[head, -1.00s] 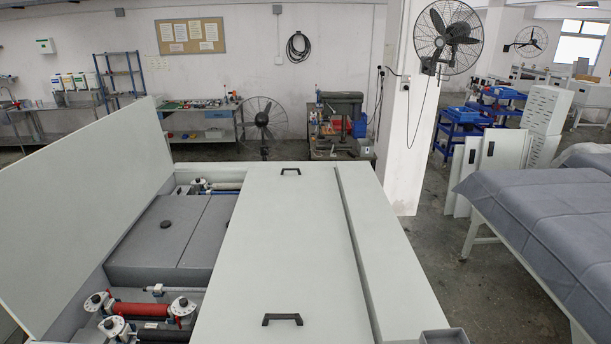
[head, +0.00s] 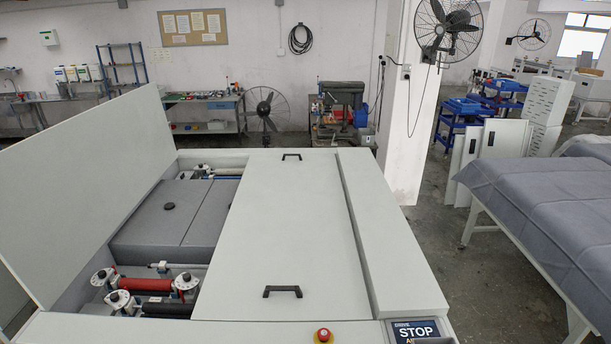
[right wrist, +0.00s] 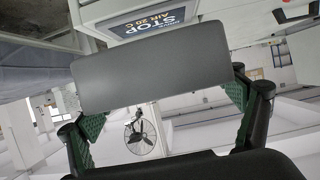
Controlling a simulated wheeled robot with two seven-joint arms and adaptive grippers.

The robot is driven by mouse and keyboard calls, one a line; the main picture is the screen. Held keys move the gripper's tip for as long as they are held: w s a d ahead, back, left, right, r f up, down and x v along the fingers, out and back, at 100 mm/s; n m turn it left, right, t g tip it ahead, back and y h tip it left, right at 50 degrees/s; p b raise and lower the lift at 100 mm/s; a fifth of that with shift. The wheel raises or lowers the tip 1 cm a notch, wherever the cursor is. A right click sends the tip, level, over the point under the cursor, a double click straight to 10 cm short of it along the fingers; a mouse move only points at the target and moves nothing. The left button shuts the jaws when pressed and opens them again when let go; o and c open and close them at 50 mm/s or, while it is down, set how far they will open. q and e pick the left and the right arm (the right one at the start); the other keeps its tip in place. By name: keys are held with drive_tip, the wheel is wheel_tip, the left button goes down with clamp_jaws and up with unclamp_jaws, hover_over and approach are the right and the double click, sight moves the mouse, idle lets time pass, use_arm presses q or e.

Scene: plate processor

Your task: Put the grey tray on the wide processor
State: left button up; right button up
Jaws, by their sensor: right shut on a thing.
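The grey tray (right wrist: 150,65) fills the middle of the right wrist view, with its broad face towards the camera. My right gripper (right wrist: 165,105) is shut on it, with a green-padded finger at each side. In the head view the tray is almost wholly below the picture; only a thin grey strip may show at the bottom right. The wide processor (head: 285,225) is the large pale machine in front of me. Its near front edge carries a STOP panel (head: 415,330), which also shows beyond the tray in the right wrist view (right wrist: 150,18). My left gripper is out of view.
The processor's left lid (head: 90,190) stands open over rollers (head: 145,285). Its flat top has two black handles and looks clear. A red button (head: 323,336) sits on the front edge. A cloth-covered table (head: 540,200) stands at the right, across a strip of floor.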

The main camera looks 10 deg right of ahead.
drive_tip(key=a+f+y+b, duration=0.1)
drive_tip(key=a+f+b, duration=0.4)
drive_tip(key=a+f, duration=0.2)
drive_tip(key=a+f+n+b, duration=0.1)
drive_tip(key=a+f+b, duration=0.5)
drive_tip(key=a, duration=0.6)
drive_tip(key=shift+w+a+f+y, duration=0.2)
drive_tip(key=shift+w+f+y, duration=0.15)
drive_tip(key=shift+f, duration=0.35)
